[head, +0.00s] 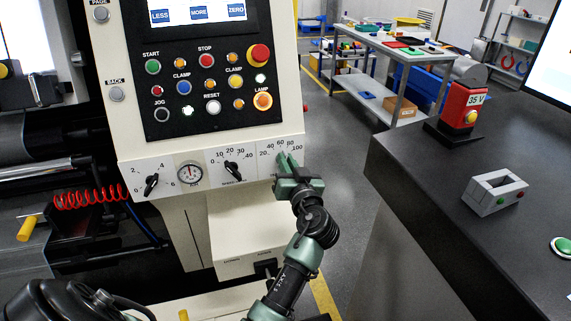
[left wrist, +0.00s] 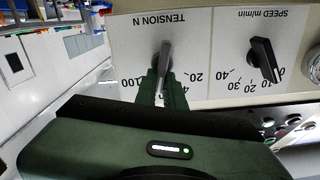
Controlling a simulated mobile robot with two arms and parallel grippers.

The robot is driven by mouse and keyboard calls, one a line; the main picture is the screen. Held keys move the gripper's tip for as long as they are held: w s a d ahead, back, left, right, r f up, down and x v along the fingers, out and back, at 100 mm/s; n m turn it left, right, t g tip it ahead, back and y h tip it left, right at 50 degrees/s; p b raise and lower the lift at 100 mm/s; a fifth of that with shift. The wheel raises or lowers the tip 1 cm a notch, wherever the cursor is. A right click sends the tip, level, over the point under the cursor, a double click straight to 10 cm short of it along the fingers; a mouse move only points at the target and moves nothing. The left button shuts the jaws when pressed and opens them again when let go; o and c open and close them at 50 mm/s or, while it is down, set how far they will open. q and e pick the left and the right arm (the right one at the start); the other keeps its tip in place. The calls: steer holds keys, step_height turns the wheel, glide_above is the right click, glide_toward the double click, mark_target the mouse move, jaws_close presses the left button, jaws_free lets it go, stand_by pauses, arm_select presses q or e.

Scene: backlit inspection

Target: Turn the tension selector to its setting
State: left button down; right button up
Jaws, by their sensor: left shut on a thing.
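The tension selector is a dark knob on a white dial plate. In the left wrist view, which shows the panel upside down, the knob (left wrist: 165,56) stands between my green fingertips under the label TENSION N. Its scale numbers 20 and 100 show beside the fingers; the middle ones are partly hidden. In the head view the tension dial plate (head: 265,153) is at the right end of the lower panel row. My left gripper (head: 287,164) covers the knob there and is shut on it. The knob's exact setting cannot be read. My right gripper is not in view.
The speed selector (head: 233,171) sits just left of the tension dial, then a round gauge (head: 190,173) and another knob (head: 151,185). Push buttons fill the black panel above. A dark counter (head: 450,200) stands at the right, with open floor between.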

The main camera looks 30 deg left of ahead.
arm_select(q)
steer(key=shift+w+d+m, duration=0.1)
steer(key=shift+w+m, duration=0.05)
steer(key=shift+m, duration=1.25)
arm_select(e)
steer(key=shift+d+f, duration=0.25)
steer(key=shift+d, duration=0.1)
arm_select(q)
steer(key=c, duration=1.5)
jaws_free()
steer(key=shift+f, duration=0.1)
